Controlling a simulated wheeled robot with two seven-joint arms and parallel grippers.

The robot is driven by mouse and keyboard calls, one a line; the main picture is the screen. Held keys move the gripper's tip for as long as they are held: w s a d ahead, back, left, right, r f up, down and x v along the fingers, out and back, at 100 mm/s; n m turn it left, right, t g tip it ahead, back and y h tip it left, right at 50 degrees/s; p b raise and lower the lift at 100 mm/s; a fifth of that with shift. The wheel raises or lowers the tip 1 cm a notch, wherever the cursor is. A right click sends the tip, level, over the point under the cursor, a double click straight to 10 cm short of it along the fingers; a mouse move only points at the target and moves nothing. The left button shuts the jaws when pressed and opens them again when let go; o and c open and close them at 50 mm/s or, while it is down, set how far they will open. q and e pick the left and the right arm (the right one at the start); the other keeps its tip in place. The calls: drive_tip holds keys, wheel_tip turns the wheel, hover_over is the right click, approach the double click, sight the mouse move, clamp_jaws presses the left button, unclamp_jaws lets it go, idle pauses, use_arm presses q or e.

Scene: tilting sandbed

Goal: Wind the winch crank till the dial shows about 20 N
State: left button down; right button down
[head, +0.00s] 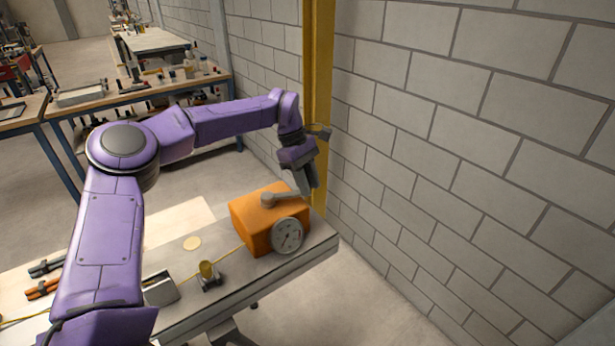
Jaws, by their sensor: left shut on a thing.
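The orange winch box (257,232) stands near the right end of the grey bench. A grey crank arm (283,198) lies across its top, from a round hub to the right. The round dial (287,235) is on the front face, with a pale face and dark marks; its reading is too small to tell. My left gripper (309,188) points down at the crank's outer end and is shut on the crank handle, which the fingers mostly hide. A yellow line (228,254) runs from the winch to a small pulley (208,273). My right gripper is not in view.
A block wall (450,150) and a yellow post (318,80) stand close behind and right of the winch. Workbenches stand farther back left.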

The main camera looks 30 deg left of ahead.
use_arm(q)
drive_tip(key=c, duration=0.9)
unclamp_jaws()
drive_tip(key=shift+r, duration=0.1)
drive_tip(key=v, duration=1)
drive_tip(key=shift+r, duration=0.2)
